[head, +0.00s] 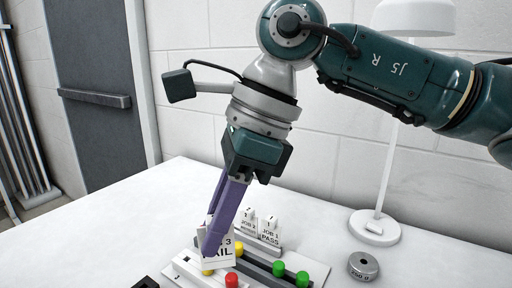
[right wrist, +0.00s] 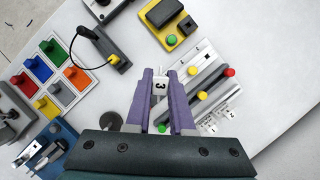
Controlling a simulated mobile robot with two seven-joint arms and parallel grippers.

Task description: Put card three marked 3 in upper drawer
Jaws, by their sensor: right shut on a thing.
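Card three (head: 228,250), a white card marked 3 with lettering that reads like "FAIL", is between the purple fingers of my right gripper (head: 212,246). Card two (head: 248,222) and card one, marked PASS, (head: 269,231) stand in the rack behind. My left gripper is not in view. No drawer shows clearly in either view.
The rack has coloured knobs, with a red one (head: 232,280) and a green one (head: 302,279). A white lamp (head: 374,226) and a grey round weight (head: 363,265) stand at right. A tray of coloured blocks (right wrist: 50,75) lies left in the wrist view. The back tabletop is clear.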

